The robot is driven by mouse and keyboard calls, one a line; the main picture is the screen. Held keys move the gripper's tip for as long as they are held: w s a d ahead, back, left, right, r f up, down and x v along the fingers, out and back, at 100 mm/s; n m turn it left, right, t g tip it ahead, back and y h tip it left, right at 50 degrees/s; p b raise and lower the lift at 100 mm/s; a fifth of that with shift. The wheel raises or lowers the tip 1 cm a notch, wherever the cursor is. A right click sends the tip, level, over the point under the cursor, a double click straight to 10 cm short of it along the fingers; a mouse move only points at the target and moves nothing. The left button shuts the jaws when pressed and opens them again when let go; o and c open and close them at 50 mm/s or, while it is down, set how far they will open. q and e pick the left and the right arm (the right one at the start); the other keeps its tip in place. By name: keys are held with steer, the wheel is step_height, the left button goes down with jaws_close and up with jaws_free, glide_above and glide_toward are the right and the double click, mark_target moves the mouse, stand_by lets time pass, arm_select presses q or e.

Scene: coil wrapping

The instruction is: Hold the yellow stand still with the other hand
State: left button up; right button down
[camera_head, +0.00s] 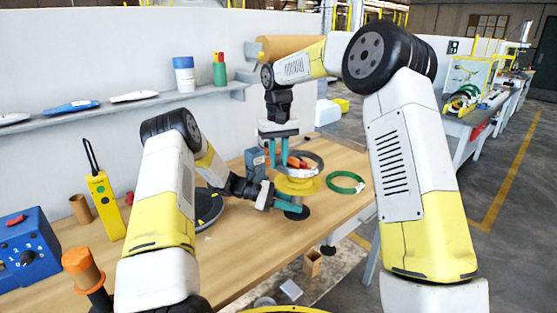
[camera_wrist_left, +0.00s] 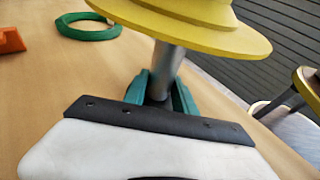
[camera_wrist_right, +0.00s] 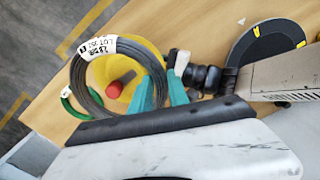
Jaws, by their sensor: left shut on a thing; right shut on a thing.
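The yellow stand (camera_head: 298,187) has a wide stepped yellow disc on a grey post (camera_wrist_left: 167,66) and stands upright on the workbench. My left gripper (camera_wrist_left: 160,92) is shut on the post just below the disc. A grey wire coil (camera_wrist_right: 73,82) with a white label is in the grip of my right gripper (camera_wrist_right: 160,93), shut on its edge. In the right wrist view the coil overlaps the stand's yellow disc, with a red tip (camera_wrist_right: 122,83) seen inside the ring. I cannot tell whether the coil touches the disc.
A green coil (camera_head: 345,182) lies flat on the bench right of the stand. A dark round device (camera_head: 208,208) sits left of it. A yellow handheld unit (camera_head: 104,204), a blue box (camera_head: 28,250) and an orange-topped tool (camera_head: 82,268) stand nearer left. The bench's right edge is close.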

mark_target(279, 186)
stand_by(0.4)
steer(key=shift+f, duration=2.55)
steer(key=c, duration=1.2)
jaws_free()
steer(key=shift+f, duration=0.1)
steer(key=shift+d, duration=0.1)
